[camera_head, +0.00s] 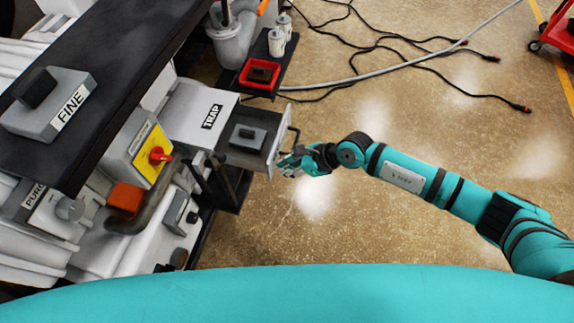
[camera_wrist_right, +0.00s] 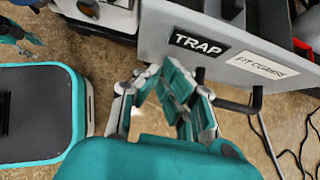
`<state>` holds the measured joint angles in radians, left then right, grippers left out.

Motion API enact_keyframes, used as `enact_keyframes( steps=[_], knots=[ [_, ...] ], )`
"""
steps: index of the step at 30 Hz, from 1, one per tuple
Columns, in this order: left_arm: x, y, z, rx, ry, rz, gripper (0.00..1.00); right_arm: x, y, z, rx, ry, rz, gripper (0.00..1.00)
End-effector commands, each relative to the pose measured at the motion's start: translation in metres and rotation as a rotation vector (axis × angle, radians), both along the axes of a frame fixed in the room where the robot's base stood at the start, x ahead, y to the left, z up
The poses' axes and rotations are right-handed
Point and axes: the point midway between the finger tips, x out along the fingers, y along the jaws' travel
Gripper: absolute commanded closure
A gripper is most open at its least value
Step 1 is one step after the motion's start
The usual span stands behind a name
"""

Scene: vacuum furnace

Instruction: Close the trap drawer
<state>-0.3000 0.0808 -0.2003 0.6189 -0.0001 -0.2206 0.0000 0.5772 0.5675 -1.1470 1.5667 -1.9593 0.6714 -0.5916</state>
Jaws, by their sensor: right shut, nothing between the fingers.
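The trap drawer (camera_head: 262,154) stands pulled out from its white housing, which carries a TRAP label, in the head view. A dark block on a grey base (camera_head: 248,136) lies inside it. In the right wrist view the drawer's grey front (camera_wrist_right: 238,42) bears a TRAP label and a second white label. A dark bar handle (camera_wrist_right: 236,107) sticks out from it. My right gripper (camera_head: 285,162) is shut and empty, close to the drawer front by the handle; I cannot tell whether it touches. Part of what looks like my left gripper (camera_wrist_right: 20,38) shows at the wrist view's left edge.
A dark shelf with a grey FINE block (camera_head: 45,105) stands at the left. A yellow panel with a red knob (camera_head: 157,155) is below it. A red tray (camera_head: 260,74) sits beyond the drawer. Cables (camera_head: 400,45) lie on the floor.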

Motion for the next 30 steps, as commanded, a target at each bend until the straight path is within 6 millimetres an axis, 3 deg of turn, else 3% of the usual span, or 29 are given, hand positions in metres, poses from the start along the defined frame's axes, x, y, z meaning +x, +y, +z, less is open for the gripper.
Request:
enact_keyframes(
  steps=[6, 11, 24, 30],
  knots=[
    [0.007, -0.001, 0.000, -0.002, -0.012, 0.000, 0.60, 0.001, 0.003, 0.000, 0.001, -0.001, 0.001, 1.00],
    [0.006, -0.001, -0.002, -0.001, -0.011, 0.000, 0.60, 0.006, 0.020, 0.000, 0.004, -0.002, 0.002, 1.00],
    [0.000, 0.000, -0.025, 0.000, -0.001, 0.000, 0.60, 0.033, 0.104, -0.002, 0.003, -0.003, 0.003, 1.00],
    [0.000, 0.000, -0.036, 0.000, 0.000, 0.000, 0.60, 0.042, 0.130, -0.002, 0.001, -0.002, 0.001, 1.00]
  ],
)
